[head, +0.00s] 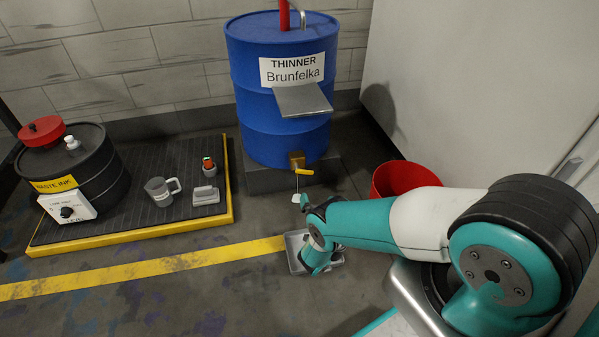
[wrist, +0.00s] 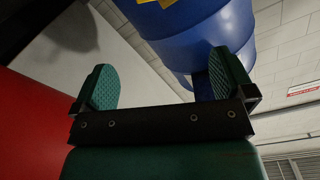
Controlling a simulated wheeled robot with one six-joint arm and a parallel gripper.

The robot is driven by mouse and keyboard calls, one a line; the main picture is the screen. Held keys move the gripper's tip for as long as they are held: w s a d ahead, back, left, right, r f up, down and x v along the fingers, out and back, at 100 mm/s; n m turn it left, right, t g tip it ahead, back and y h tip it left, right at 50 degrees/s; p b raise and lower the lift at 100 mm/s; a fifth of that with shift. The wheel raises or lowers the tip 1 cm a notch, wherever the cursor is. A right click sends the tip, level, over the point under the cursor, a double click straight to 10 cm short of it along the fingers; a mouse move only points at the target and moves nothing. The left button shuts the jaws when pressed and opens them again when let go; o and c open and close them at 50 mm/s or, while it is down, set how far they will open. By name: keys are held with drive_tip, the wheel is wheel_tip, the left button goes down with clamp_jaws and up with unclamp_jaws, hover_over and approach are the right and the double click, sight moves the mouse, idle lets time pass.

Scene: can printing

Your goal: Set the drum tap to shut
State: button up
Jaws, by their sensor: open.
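The blue thinner drum (head: 278,120) stands on a dark block against the back wall. Its brass tap (head: 297,158) is low on the front, with a yellow lever (head: 304,172) lying roughly crosswise, its end to the right. A thin pale line hangs from the tap to a small white piece (head: 296,198). My gripper (head: 306,204) is below and in front of the tap, apart from the lever. In the wrist view my gripper (wrist: 165,70) is open and empty, with the drum (wrist: 195,35) beyond its fingers. The tap is not clear there.
A red bucket (head: 402,178) stands right of the drum, close to my arm. A metal tray (head: 295,258) lies on the floor beneath my wrist. A yellow-edged pallet (head: 130,235) with a black waste-ink drum (head: 92,175) and a mug (head: 160,192) is at left.

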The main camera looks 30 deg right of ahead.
drive_tip(key=f, duration=0.1)
drive_tip(key=b, duration=1.5)
approach(306, 171)
drive_tip(key=shift+y, duration=0.3)
drive_tip(key=x, duration=0.9)
drive_tip(key=shift+d+f, duration=0.15)
drive_tip(key=shift+d, duration=0.05)
drive_tip(key=shift+w+d+b, duration=0.1)
drive_tip(key=shift+w+b, duration=0.25)
drive_tip(key=shift+w, duration=0.25)
drive_tip(key=shift+w+r, duration=0.1)
drive_tip(key=shift+r, duration=0.1)
